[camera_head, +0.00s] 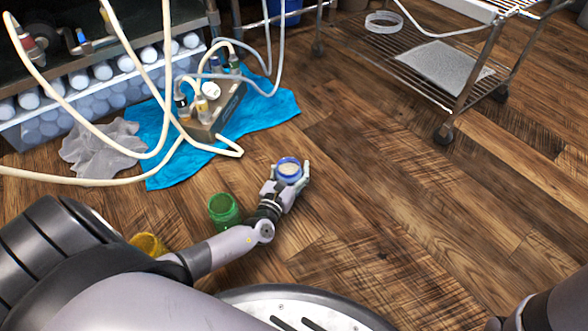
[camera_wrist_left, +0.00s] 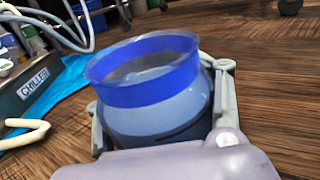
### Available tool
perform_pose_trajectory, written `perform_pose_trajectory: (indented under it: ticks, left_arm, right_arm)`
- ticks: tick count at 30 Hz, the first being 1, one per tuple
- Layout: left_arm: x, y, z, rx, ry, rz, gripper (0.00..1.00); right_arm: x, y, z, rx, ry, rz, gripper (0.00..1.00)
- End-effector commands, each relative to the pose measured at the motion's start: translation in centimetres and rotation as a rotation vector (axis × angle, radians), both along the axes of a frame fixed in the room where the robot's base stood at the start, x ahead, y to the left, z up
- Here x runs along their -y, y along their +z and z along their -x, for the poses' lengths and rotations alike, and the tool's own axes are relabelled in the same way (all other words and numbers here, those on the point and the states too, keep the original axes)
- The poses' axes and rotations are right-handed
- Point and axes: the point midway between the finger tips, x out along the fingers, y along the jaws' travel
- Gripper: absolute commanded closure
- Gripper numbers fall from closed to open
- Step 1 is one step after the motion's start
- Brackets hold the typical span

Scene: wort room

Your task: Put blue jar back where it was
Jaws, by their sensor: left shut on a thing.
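The blue jar (camera_head: 289,168) is in my left gripper (camera_head: 289,182), whose fingers close on it from both sides. In the left wrist view the jar (camera_wrist_left: 155,95) fills the middle, with a bright blue rim and a pale blue, see-through body. It looks roughly upright, open end up. I cannot tell whether its base touches the floor. A green jar (camera_head: 223,209) stands on the wooden floor just left of my left gripper. A yellow jar (camera_head: 149,244) is farther left, partly hidden behind my arm. My right gripper is not in view.
A chiller box (camera_head: 215,112) with pale hoses stands on a blue cloth (camera_head: 272,104). A grey cloth (camera_head: 99,148) lies left of it, by a shelf of white-capped bottles (camera_head: 80,78). A wheeled wire rack (camera_head: 440,72) is at upper right. The floor (camera_head: 400,190) right of the jar is clear.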

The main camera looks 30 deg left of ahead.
Motion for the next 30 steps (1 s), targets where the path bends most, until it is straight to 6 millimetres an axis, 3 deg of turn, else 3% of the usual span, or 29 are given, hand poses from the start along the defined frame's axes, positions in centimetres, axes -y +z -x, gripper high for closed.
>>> perform_pose_trajectory:
  ticks: [6,7,19,30]
  left_arm:
    - [-0.01,-0.36,-0.04,0.001,0.0,0.0,1.0]
    - [0.01,-0.24,-0.01,0.0,0.0,0.0,0.44]
    - [0.0,-0.22,0.0,-0.001,0.0,0.0,0.17]
    - [0.0,0.15,-0.01,0.0,0.0,0.0,0.17]
  right_arm:
    - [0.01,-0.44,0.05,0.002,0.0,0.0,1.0]
    - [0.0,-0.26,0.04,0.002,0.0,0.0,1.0]
    - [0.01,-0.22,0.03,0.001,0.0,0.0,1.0]
    - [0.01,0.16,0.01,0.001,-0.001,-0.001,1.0]
